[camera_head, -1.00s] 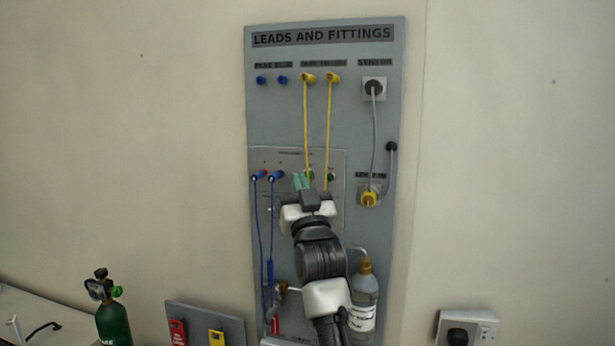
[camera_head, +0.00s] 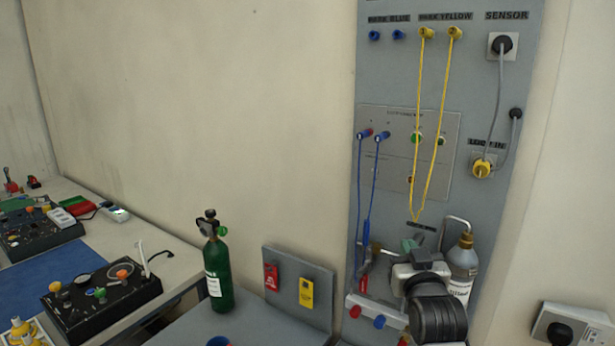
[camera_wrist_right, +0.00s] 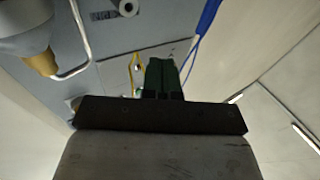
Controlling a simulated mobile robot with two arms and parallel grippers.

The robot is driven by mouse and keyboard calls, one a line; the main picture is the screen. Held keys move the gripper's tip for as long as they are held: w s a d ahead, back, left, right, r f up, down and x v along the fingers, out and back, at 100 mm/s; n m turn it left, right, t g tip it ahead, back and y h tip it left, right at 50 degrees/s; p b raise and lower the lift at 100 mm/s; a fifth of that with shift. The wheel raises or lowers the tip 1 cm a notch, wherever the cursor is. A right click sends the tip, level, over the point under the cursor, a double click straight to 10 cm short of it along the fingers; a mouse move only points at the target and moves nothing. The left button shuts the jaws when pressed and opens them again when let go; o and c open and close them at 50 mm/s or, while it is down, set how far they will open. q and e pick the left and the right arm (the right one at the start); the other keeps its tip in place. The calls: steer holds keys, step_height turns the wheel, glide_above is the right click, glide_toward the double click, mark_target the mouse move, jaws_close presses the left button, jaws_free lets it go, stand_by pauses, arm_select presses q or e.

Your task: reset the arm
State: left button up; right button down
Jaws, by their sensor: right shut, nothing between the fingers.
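My right gripper (camera_head: 413,244) is at the lower part of the grey leads board (camera_head: 400,80), in front of it, beside the bottle. Its green fingers are together and empty; they also show in the right wrist view (camera_wrist_right: 160,75). Two yellow leads (camera_head: 417,130) hang from the yellow posts at the top and meet low on the board, just above the gripper. Two blue leads (camera_head: 360,190) hang from the middle panel. My left gripper is not in view.
A brown-capped bottle (camera_head: 462,262) stands right of my right gripper. A green cylinder (camera_head: 217,275) and a small panel with red and yellow tags (camera_head: 288,260) are to the left. A bench with a blue mat (camera_head: 60,285) is further left. A wall socket (camera_head: 560,325) is at lower right.

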steer(key=s+f+g, duration=0.8)
steer(key=s+f, duration=0.9)
steer(key=f, duration=0.3)
steer(key=s+f+n+g, duration=0.1)
steer(key=s+f+g, duration=0.3)
steer(key=s, duration=0.6)
steer(key=s+f+n+g, duration=0.1)
steer(key=s+f+g, duration=0.25)
steer(key=s, duration=0.75)
step_height(320, 180, down, 30)
steer(key=s+r+g+b, duration=0.1)
steer(key=s+g+b, duration=0.1)
steer(key=s+d+f, duration=0.2)
steer(key=s+f, duration=1.3)
steer(key=shift+s+d+f+g+y, duration=0.25)
steer(key=shift+d+f+g+y, duration=0.05)
steer(key=shift+d+f+g, duration=0.05)
